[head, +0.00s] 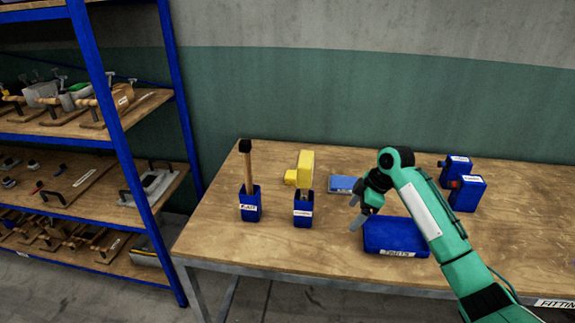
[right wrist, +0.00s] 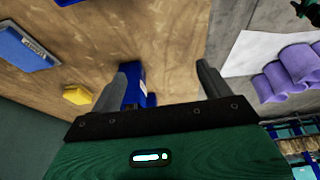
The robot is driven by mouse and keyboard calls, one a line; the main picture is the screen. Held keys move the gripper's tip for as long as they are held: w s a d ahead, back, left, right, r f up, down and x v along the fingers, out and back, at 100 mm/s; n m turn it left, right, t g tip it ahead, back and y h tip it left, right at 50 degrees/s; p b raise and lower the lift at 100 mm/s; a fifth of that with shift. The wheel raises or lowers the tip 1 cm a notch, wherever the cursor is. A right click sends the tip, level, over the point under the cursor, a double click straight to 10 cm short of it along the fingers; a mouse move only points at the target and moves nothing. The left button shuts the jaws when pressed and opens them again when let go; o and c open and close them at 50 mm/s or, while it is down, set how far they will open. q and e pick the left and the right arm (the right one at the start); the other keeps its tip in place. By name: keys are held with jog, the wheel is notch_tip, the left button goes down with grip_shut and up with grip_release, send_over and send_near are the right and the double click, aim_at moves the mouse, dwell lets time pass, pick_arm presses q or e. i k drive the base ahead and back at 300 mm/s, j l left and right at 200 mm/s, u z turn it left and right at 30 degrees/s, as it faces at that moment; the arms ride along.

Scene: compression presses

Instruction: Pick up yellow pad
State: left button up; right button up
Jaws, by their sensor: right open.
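A small yellow pad (head: 290,177) lies on the table behind the second blue holder (head: 303,212). It also shows at the left in the right wrist view (right wrist: 77,95). A taller yellow block (head: 306,165) stands above that holder and partly overlaps the pad in view. My right gripper (head: 363,215) is open and empty, pointing down over the table to the right of the holder and pad. In the right wrist view (right wrist: 166,70), a blue object (right wrist: 135,85) shows by the left finger, partly hidden. My left gripper is out of view.
A blue holder with a wooden stick (head: 250,203) stands at the left. A flat blue item (head: 341,184) lies right of the pad. A blue tray (head: 395,250) sits below my right arm. Two blue boxes (head: 466,193) stand farther right. A shelf rack (head: 110,110) is at left.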

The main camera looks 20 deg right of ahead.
aim_at(290, 177)
jog(key=i, duration=1.15)
